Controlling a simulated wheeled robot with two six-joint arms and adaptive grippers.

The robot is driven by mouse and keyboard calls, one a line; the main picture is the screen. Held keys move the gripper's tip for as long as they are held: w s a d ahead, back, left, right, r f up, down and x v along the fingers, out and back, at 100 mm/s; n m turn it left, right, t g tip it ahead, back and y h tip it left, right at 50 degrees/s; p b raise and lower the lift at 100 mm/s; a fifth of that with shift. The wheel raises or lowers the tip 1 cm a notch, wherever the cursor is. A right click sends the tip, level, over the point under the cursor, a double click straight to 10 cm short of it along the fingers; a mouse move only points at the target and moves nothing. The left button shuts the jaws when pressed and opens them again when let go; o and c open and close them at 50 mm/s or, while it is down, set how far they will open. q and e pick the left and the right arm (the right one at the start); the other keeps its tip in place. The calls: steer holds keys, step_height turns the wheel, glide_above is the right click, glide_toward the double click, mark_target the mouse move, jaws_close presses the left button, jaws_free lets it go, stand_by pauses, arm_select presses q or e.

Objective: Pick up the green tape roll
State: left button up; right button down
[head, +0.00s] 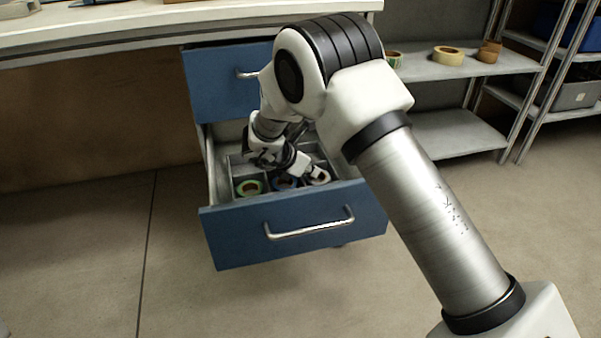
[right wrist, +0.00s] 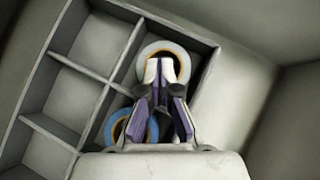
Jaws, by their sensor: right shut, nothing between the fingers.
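The green tape roll (head: 249,187) lies in the left front compartment of the open blue drawer (head: 292,228). A blue roll (head: 285,183) and a white roll (head: 319,176) lie to its right in the same row. My right gripper (head: 303,168) reaches down into the drawer, nearer the blue and white rolls than the green one. In the right wrist view the gripper (right wrist: 166,70) is shut and empty, its tips in front of the white roll (right wrist: 180,52). The blue roll (right wrist: 111,125) is partly hidden behind the fingers. The green roll does not show there. My left gripper is out of view.
Thin grey dividers (right wrist: 82,68) split the drawer, and several compartments look empty. The drawer walls stand close around my right gripper. A closed drawer (head: 215,85) and a worktop (head: 160,22) are above. A shelf (head: 430,66) at the back right holds tape rolls.

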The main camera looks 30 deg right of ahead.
mark_target(329, 166)
steer(key=shift+w+d+b, duration=0.25)
steer(key=shift+d+b, duration=0.1)
steer(key=shift+d, duration=0.65)
steer(key=shift+w+d+b, duration=0.25)
steer(key=shift+d+b, duration=0.05)
steer(key=shift+d, duration=0.7)
steer(key=shift+d, duration=0.1)
steer(key=d, duration=0.1)
steer(key=w+d, duration=0.1)
steer(key=d, duration=0.1)
steer(key=shift+d+f+p, duration=0.1)
steer(key=shift+d+p, duration=0.15)
steer(key=shift+p, duration=0.05)
steer(key=shift+s, duration=0.1)
